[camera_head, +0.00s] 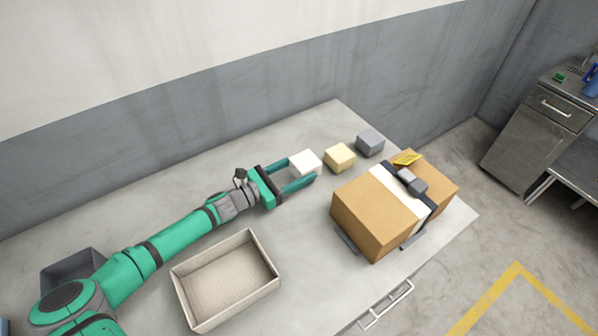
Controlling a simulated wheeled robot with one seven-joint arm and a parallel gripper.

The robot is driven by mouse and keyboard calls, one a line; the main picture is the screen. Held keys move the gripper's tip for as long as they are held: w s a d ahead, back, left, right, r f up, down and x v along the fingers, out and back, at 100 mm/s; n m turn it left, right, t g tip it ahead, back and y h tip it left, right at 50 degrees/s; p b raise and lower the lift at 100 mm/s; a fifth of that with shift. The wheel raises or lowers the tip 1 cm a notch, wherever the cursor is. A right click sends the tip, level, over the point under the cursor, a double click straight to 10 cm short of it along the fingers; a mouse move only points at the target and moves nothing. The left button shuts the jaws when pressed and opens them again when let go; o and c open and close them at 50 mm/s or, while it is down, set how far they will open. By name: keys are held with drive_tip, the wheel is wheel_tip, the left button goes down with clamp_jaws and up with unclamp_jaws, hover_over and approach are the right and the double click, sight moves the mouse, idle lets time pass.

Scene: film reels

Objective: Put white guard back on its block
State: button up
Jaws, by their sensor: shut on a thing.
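A small white block-like piece (306,161) is at the fingertips of my gripper (303,170), whose two teal fingers lie along either side of it. My gripper is shut on this white piece, low over the table. I cannot tell whether it is the white guard alone or whether a block is under it. A yellow block (340,157) and a grey block (370,142) stand to its right in a slanting row, apart from each other.
An open, empty beige tray (274,285) sits in front.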

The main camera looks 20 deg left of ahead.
drive_tip(key=shift+f, duration=0.6)
drive_tip(key=shift+f, duration=0.35)
drive_tip(key=shift+f, duration=0.25)
drive_tip(key=o, duration=1.2)
drive_tip(key=shift+c, duration=0.2)
drive_tip(key=shift+r, duration=0.1)
drive_tip(key=shift+r, duration=0.6)
drive_tip(key=v, duration=1.1)
drive_tip(key=shift+a+f, duration=0.1)
drive_tip(key=shift+a, duration=0.05)
drive_tip(key=shift+s+a, duration=0.2)
drive_tip(key=shift+s, duration=0.3)
drive_tip(key=shift+w+d, duration=0.1)
